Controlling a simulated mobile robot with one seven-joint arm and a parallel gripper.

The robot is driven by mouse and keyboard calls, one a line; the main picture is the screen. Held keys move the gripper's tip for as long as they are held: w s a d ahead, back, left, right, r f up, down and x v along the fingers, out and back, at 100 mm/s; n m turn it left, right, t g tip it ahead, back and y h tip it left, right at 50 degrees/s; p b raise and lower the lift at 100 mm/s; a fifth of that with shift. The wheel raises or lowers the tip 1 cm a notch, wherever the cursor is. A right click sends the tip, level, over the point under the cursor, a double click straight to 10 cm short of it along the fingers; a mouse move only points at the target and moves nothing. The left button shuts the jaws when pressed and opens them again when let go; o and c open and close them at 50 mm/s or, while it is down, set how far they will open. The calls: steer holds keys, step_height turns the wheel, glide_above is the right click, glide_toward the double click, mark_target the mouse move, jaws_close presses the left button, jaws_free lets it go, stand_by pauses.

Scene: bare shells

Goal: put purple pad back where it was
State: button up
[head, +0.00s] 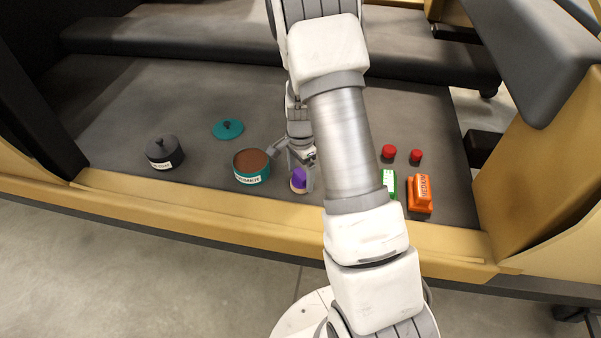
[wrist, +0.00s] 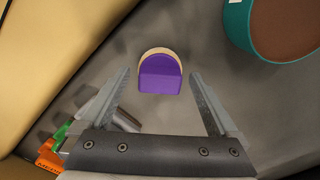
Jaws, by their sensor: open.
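The purple pad (head: 299,177) stands on the dark shelf, right of a teal pot. In the wrist view the purple pad (wrist: 160,76) shows a purple face with a tan rounded rim. My gripper (head: 302,166) is at the pad in the head view. In the wrist view my gripper (wrist: 162,75) has its two fingers spread apart, with the pad seen between and just beyond the tips. I cannot tell whether a finger touches it. No marked former place for the pad can be made out.
The brown-filled teal pot (head: 251,167) stands left of the pad, its teal lid (head: 228,130) behind. A dark lidded pot (head: 165,153) is farther left. Green (head: 389,184) and orange (head: 420,193) labelled items and two red caps (head: 389,152) are right. A tan ledge (head: 250,220) runs along the front.

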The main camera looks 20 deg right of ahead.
step_height(320, 180, up, 12)
steer(key=p, duration=0.4)
step_height(320, 180, up, 10)
steer(key=n+t, duration=0.2)
steer(key=n, duration=0.2)
glide_above(300, 174)
steer(key=s+a, duration=0.3)
steer(key=s+a+r+n+t, duration=0.1)
steer(key=s+a+r+n, duration=0.2)
steer(key=s+r+n, duration=0.3)
steer(key=s+a+r+n+t, duration=0.2)
steer(key=s+r+n, duration=0.3)
steer(key=s, duration=0.8)
step_height(300, 174, up, 3)
steer(key=shift+s+a+f+n+t, duration=0.2)
steer(key=shift+a+n+t, duration=0.15)
steer(key=shift+a, duration=0.25)
step_height(300, 174, up, 20)
steer(key=p, duration=2)
